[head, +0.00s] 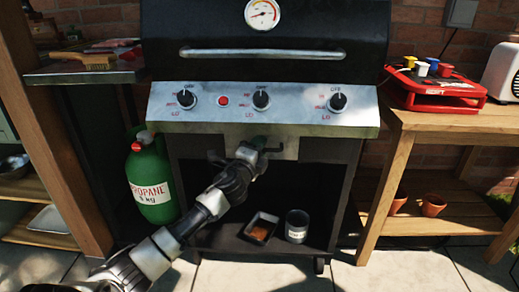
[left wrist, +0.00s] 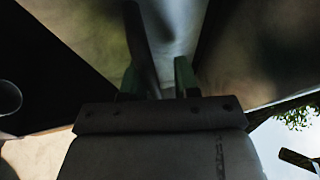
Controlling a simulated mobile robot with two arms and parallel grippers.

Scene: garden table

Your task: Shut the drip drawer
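The drip drawer (head: 289,152) is the narrow metal front below the middle of the grill's control panel, with a dark handle bar across it. How far it stands out is hard to tell, as my arm covers part of it. My left gripper (head: 256,144) is at the drawer's front, by the handle. In the left wrist view its two green-tipped fingers (left wrist: 158,78) are apart, close under a metal surface. A dark bar shows near the left finger; I cannot tell whether they touch. My right gripper is in neither view.
The grill (head: 265,104) has its lid down. A green propane tank (head: 152,185) stands left of the opening below. A small tray (head: 261,228) and a grey can (head: 297,226) sit on the lower shelf. Wooden tables flank the grill; a red caddy (head: 437,87) is on the right one.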

